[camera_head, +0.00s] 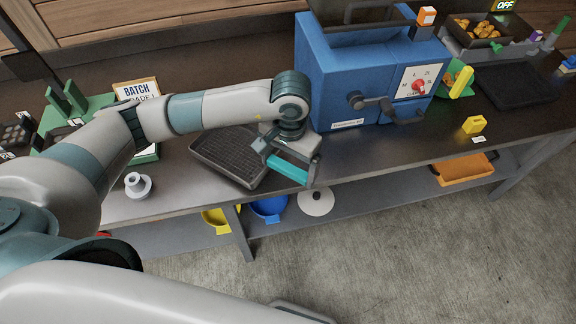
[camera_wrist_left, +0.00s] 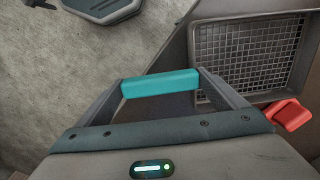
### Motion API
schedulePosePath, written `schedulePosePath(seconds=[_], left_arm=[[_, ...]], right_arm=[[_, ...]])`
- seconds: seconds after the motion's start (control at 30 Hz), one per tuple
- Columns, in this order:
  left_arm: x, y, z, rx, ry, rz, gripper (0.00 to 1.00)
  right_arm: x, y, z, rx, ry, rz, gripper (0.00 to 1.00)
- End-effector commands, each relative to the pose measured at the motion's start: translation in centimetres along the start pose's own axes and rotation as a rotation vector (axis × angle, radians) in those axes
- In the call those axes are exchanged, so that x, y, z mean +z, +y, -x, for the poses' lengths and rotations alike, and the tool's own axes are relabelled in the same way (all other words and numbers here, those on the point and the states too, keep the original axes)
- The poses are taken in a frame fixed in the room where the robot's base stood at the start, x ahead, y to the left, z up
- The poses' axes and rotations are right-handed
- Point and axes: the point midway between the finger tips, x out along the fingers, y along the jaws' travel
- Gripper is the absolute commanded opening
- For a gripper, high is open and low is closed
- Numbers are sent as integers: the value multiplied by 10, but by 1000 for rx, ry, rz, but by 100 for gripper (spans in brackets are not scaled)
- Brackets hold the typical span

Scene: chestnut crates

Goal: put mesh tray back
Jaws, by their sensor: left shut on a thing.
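A dark tray with a mesh floor (camera_head: 222,162) lies on the bench left of the blue machine. It also shows at the upper right of the left wrist view (camera_wrist_left: 197,52), where its wire grid is clear. My left gripper (camera_head: 287,169) is at the bench's front edge, just right of the tray. It is shut on a teal bar (camera_wrist_left: 160,83), which spans between its two fingers. The bar looks apart from the tray; I cannot tell whether it joins anything. My right gripper is not in view.
The blue machine (camera_head: 345,65) with a crank stands behind my left gripper. A white knobbed piece (camera_head: 138,185) and a yellow block (camera_head: 474,124) stand on the bench. Another dark tray (camera_head: 520,98) lies at the right. The lower shelf holds blue, yellow and orange containers.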

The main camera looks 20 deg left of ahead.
Motion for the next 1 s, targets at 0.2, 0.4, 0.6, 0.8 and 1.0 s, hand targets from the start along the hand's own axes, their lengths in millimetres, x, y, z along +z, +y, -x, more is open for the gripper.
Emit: schedulePosePath(seconds=[0.2,0.4,0.6,0.8,1.0], left_arm=[[0,0,-12,0,0,0,31],[0,0,-12,0,0,0,31],[0,0,-13,0,0,0,31],[0,0,-14,0,0,0,31],[0,0,-15,0,0,0,96]], right_arm=[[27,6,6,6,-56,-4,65],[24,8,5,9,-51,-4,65],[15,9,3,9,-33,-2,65],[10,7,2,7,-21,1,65],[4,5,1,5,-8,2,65]])
